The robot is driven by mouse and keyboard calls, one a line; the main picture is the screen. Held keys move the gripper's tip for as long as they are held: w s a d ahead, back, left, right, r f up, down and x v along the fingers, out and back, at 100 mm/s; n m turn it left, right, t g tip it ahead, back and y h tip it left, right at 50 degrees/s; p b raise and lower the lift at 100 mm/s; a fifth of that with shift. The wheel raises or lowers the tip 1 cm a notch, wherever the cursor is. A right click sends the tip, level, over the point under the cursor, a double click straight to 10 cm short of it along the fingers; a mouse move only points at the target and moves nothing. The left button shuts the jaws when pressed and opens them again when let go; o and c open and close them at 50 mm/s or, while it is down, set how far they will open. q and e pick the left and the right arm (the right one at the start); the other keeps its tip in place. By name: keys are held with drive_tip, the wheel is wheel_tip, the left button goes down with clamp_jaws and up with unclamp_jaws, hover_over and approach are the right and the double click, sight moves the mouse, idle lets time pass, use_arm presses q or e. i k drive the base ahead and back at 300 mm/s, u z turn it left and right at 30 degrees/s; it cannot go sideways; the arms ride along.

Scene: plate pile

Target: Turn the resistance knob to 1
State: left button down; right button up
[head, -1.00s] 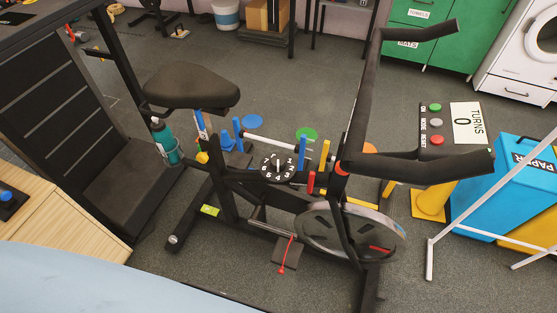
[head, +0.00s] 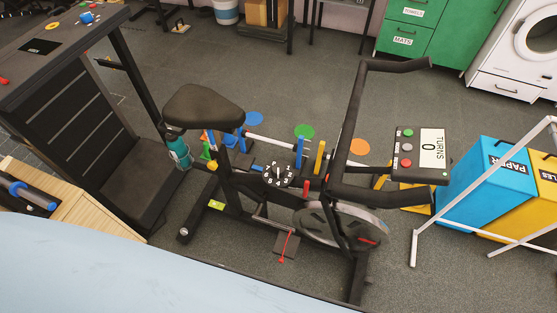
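The resistance knob (head: 279,174) is a black round dial with white numbers on the frame of an exercise bike, between the saddle (head: 203,106) and the handlebars (head: 375,191). A white pointer mark shows near its middle, but the numbers are too small to tell the setting surely. The bike's display (head: 432,147) reads TURNS 0, with green, grey and red buttons beside it. Neither of my grippers is in view.
Blue and yellow bins (head: 485,185) and a white frame (head: 415,240) stand at the right. A pale blue surface (head: 120,275) fills the lower left. Grey floor is open in front of the bike.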

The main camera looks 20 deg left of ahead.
sight(277, 169)
drive_tip(key=k, duration=1.25)
drive_tip(key=u, duration=0.65)
drive_tip(key=i, duration=0.75)
drive_tip(key=u, duration=0.5)
drive_tip(key=i, duration=0.7)
drive_tip(key=z, duration=0.2)
